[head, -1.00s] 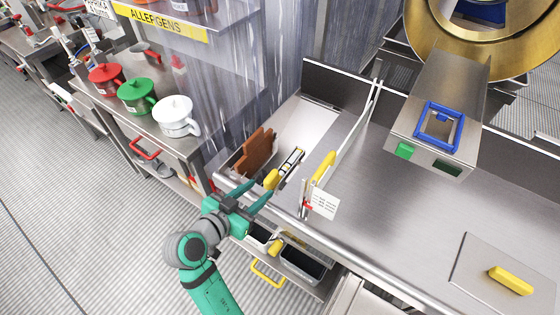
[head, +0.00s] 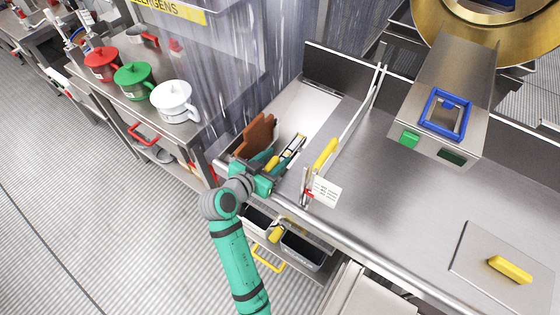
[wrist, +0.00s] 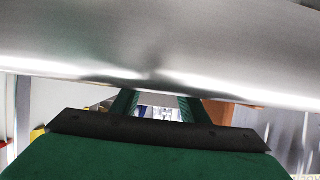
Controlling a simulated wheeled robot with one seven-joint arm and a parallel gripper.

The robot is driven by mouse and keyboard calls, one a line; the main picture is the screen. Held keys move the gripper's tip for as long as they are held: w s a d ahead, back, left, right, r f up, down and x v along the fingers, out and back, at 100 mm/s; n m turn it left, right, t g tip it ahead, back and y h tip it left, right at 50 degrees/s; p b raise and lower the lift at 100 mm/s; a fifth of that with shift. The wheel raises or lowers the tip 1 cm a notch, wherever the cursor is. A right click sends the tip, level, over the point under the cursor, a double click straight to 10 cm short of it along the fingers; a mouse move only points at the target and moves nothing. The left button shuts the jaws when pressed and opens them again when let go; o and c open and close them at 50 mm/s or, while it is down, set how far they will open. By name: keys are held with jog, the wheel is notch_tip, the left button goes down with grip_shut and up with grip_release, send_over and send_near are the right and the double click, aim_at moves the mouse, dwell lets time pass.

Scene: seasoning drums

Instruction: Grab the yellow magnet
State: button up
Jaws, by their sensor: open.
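A slim striped bar with a yellow end (head: 272,163) leans in the recess at the left end of the steel counter; it looks like the yellow magnet. My gripper (head: 281,150) is open, with its teal fingers reaching over the counter's front edge, one on each side of this bar. I cannot tell whether they touch it. In the wrist view my gripper (wrist: 157,105) shows two green fingers apart under a bright steel surface. The magnet cannot be made out there. Another yellow handle (head: 326,153) stands just right, by the divider rail.
Brown boards (head: 255,136) stand close left of my gripper. A white tag (head: 327,191) hangs at the counter edge. Dark bins (head: 302,250) sit below. A lid with a yellow handle (head: 510,270) lies right. Mugs (head: 174,101) stand on the left table.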

jog(key=shift+w+d+f, duration=0.25)
jog(key=shift+w+d, duration=0.05)
jog(key=shift+w, duration=0.2)
grip_shut()
jog(key=shift+r, duration=0.15)
